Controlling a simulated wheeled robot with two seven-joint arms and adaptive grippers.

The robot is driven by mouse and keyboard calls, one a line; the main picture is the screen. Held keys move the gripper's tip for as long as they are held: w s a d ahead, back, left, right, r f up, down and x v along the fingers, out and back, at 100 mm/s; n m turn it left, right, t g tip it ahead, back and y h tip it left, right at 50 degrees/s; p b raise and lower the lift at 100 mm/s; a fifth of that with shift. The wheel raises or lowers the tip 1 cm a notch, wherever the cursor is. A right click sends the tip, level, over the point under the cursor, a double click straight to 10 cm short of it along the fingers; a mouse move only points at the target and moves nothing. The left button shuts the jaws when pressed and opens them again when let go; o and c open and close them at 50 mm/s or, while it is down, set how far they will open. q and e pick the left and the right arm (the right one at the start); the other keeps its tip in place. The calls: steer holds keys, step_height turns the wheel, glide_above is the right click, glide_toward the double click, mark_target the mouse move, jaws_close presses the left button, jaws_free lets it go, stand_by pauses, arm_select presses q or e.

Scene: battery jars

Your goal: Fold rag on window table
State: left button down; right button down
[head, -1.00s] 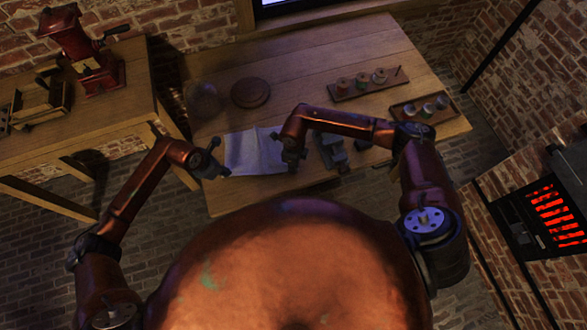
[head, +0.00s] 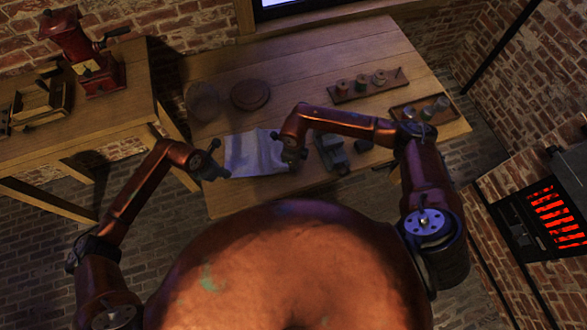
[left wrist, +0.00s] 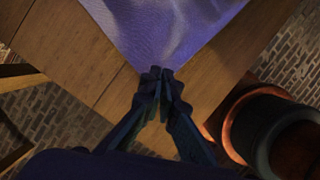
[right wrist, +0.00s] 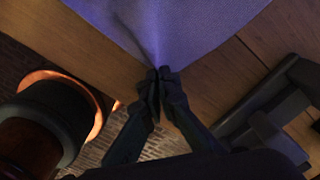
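The pale rag (head: 254,150) lies near the front edge of the window table (head: 222,106), creased along its right side. My left gripper (head: 222,174) is at its front left corner. In the left wrist view the fingers (left wrist: 159,76) are shut, with the rag's corner (left wrist: 170,25) running into the tips. My right gripper (head: 291,160) is at the front right corner. In the right wrist view its fingers (right wrist: 160,76) are shut at the other corner (right wrist: 160,25), where creases converge on the tips. The pinched cloth itself is mostly hidden by the fingers.
A dark metal tool (head: 332,154) stands just right of the rag. A round wooden disc (head: 250,94) and a glass jar (head: 203,100) are behind it. Two trays with spools (head: 366,86) and jars (head: 422,110) are at the right. A side table (head: 90,118) stands left.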

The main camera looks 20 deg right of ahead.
step_height(320, 180, up, 4)
steer(key=shift+f, duration=0.1)
